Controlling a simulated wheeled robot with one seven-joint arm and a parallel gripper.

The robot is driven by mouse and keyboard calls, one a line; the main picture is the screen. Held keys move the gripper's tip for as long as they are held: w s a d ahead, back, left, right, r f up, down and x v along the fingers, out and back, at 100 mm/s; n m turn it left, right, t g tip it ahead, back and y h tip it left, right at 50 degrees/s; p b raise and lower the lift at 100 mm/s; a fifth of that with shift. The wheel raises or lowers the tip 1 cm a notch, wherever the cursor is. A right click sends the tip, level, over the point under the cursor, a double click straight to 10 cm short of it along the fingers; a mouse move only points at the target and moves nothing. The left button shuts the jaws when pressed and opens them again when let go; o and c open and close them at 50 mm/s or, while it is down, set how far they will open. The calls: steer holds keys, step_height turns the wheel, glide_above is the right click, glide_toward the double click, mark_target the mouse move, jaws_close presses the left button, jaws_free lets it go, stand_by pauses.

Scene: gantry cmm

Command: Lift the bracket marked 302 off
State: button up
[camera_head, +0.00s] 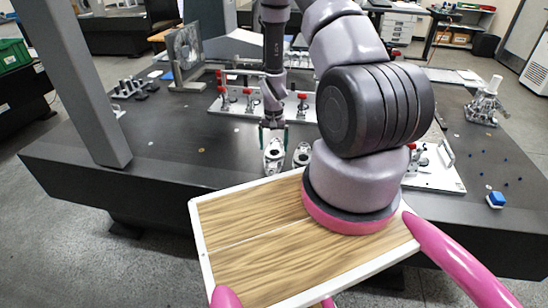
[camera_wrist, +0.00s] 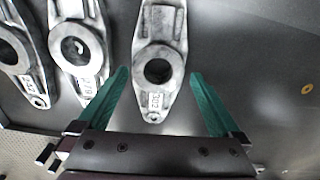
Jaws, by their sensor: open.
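Three pale grey metal brackets, each with a large round hole and a small tag, show in the wrist view. The nearest bracket (camera_wrist: 160,35) lies between my open green fingers; its tag (camera_wrist: 156,101) looks like 302 but is blurred. A middle bracket (camera_wrist: 78,50) and a left bracket (camera_wrist: 15,50) lie beside it, with tags I cannot read surely. My gripper (camera_wrist: 160,75) is open, empty, with one finger on each side of the nearest bracket. In the head view, my gripper (camera_head: 273,130) is just above one bracket (camera_head: 274,158); another bracket (camera_head: 302,154) lies to its right.
The brackets lie on a dark table (camera_head: 180,145). A white fixture plate with red clamps (camera_head: 260,104) is behind them. A grey upright column (camera_head: 75,80) stands at the left. A white plate (camera_head: 435,172) and a blue block (camera_head: 495,199) are at the right.

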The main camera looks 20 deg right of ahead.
mark_target(274, 152)
steer(key=f, duration=0.4)
steer(key=shift+w+d+f, duration=0.2)
steer(key=shift+f, duration=0.15)
jaws_close()
